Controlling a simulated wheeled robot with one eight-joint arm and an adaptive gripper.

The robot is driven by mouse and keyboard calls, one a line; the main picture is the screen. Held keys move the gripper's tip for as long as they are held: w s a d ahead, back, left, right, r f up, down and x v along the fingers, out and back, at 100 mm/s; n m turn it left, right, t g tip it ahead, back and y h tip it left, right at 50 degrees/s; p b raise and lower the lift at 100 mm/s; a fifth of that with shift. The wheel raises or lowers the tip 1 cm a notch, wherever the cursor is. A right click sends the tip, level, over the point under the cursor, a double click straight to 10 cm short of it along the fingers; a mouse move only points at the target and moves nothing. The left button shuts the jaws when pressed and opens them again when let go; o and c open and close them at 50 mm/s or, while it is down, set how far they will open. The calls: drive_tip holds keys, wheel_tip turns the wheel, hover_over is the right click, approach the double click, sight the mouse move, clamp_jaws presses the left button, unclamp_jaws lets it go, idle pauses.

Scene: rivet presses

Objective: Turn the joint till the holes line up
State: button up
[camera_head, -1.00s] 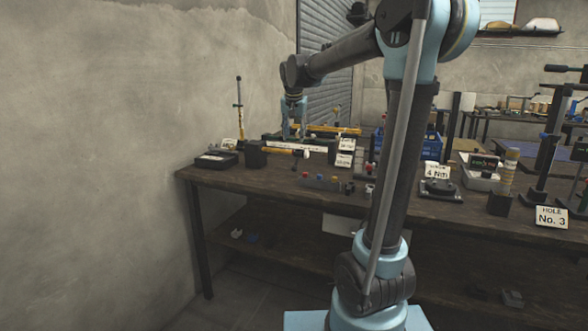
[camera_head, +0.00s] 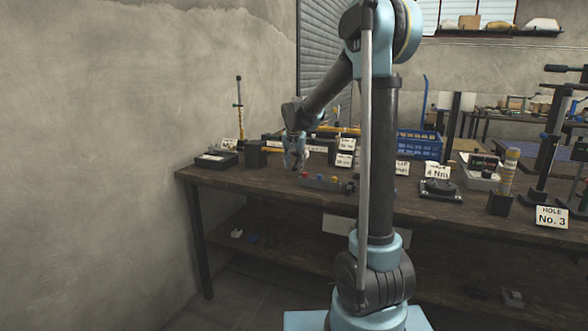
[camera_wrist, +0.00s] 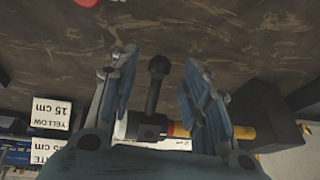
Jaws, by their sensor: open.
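My gripper (camera_wrist: 157,62) is open in the wrist view. The lever rises from a dark collar (camera_wrist: 147,128), which looks like the joint. A yellow rod (camera_wrist: 242,132) runs from near the collar to a black block (camera_wrist: 265,110), partly behind the right finger. In the head view my gripper (camera_head: 294,161) hangs over the left part of the bench, beside the yellow rod (camera_head: 272,149). I cannot make out any holes.
Label cards reading "YELLOW 15 cm" (camera_wrist: 50,112) and "WHITE" (camera_wrist: 43,147) stand left in the wrist view. A blue crate (camera_head: 420,146) stands farther back.

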drive_tip(key=shift+x, duration=1.05)
clamp_jaws()
